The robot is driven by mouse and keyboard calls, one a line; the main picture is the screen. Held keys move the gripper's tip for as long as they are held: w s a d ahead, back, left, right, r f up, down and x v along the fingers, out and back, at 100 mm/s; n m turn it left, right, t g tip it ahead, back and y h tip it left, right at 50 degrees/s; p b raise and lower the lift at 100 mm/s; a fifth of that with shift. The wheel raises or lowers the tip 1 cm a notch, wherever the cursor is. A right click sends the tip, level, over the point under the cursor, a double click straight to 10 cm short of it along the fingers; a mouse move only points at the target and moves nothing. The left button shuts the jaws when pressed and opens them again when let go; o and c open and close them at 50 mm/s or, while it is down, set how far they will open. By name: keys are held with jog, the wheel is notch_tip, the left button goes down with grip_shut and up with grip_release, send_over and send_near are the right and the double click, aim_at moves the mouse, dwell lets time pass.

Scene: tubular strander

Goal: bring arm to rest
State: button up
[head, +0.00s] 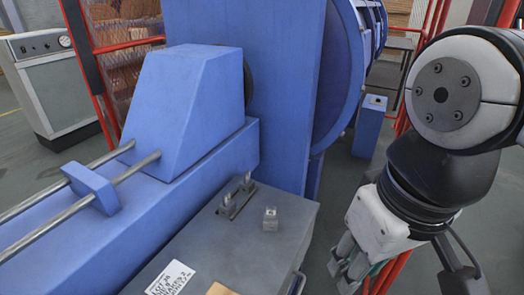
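My arm hangs folded on the right side of the head view, in front of the blue machine. My gripper (345,262) points down at its lower end, to the right of the grey cabinet. Its grey fingers are small and partly hidden by the white wrist, so I cannot tell whether it is open or shut. No held object can be made out.
The blue strander (275,90) fills the left and middle, with two steel rods (60,185) at left. The grey cabinet (245,245) carries small metal blocks and a paper label (172,279). Red frames (95,80) stand behind. Grey floor (345,185) shows between machine and arm.

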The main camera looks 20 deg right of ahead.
dwell(0.4)
notch_tip(320, 180, up, 14)
jog(key=t+p, duration=0.2)
jog(key=p, duration=1)
jog(key=shift+d+t, duration=0.15)
jog(key=shift+t, duration=0.15)
